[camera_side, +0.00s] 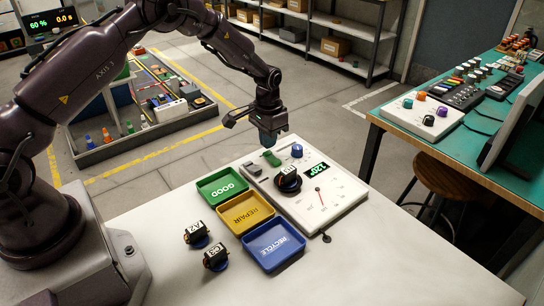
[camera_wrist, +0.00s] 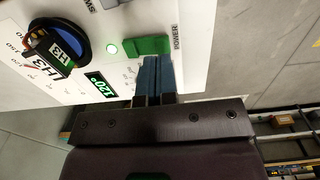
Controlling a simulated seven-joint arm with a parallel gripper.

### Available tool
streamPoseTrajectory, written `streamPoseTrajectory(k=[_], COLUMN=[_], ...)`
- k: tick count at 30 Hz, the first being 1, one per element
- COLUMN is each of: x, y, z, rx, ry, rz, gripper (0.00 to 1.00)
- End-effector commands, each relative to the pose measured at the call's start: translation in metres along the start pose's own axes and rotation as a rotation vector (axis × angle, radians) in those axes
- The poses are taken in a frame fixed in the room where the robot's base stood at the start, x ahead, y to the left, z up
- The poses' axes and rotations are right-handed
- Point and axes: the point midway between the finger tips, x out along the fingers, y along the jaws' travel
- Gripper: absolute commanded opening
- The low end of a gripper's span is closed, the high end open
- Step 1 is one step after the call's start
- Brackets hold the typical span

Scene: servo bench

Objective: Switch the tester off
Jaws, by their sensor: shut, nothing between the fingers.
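The tester (camera_side: 345,196) is a white panel on the bench with a green display (camera_side: 317,171) reading 120°. Its green POWER switch (camera_side: 271,158) is at the far edge; the wrist view shows the switch (camera_wrist: 148,46) with a lit lamp (camera_wrist: 112,49) beside it. My gripper (camera_side: 268,142) points down just above the switch, and in the wrist view its blue fingers (camera_wrist: 157,60) are together at the switch's edge. I cannot tell whether they touch it. Servo H3 (camera_wrist: 57,45) sits on the tester's blue round mount.
Green GOOD (camera_side: 200,198), yellow REPAIR (camera_side: 270,222) and blue RECYCLE (camera_side: 252,262) trays stand left of the tester. Two servos (camera_side: 196,233) (camera_side: 215,257) stand on the bench left of them. A blue knob (camera_side: 297,150) is near the switch.

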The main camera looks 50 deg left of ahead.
Motion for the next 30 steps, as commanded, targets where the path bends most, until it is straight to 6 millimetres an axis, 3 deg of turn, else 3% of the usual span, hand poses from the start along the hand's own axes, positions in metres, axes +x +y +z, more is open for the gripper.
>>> streamPoseTrajectory(k=[30], x=[0.0096], y=[0.0], z=[-0.0002], rx=[0.0], ry=[0.0], rz=[0.0], gripper=[0.0])
